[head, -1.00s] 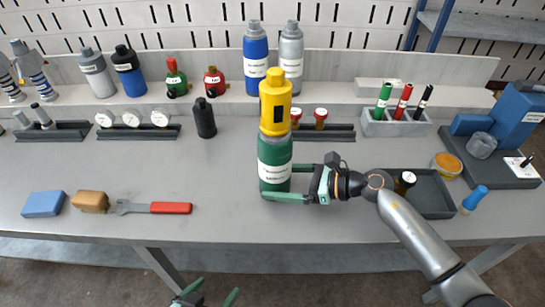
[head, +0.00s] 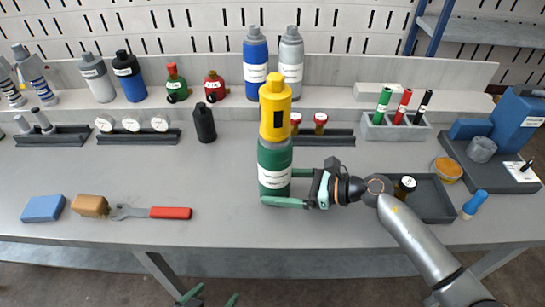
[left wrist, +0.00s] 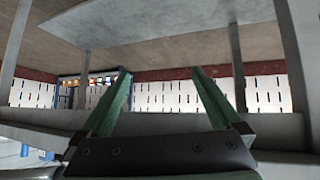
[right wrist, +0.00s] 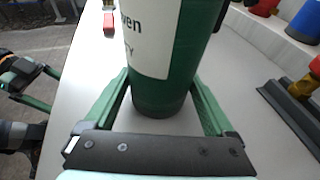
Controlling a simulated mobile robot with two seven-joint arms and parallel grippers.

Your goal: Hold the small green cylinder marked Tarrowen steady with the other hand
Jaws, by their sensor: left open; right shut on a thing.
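The green cylinder (head: 274,170) stands upright on the bench with a white label and a yellow top piece (head: 275,106) on it. The label's end "...wen" shows in the right wrist view, where the cylinder (right wrist: 165,60) stands between the fingers. My right gripper (head: 288,188) is shut on the lower part of the green cylinder, coming from the right. My left gripper (head: 208,300) is open and empty, low in front of the bench edge; only its fingertips show in the head view. In the left wrist view its fingers (left wrist: 160,95) are apart with nothing between them.
A blue block (head: 43,208), a brown block (head: 90,205) and a red-handled tool (head: 170,212) lie at the front left. A black bottle (head: 204,122) stands behind. A dark tray (head: 432,200) is at right.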

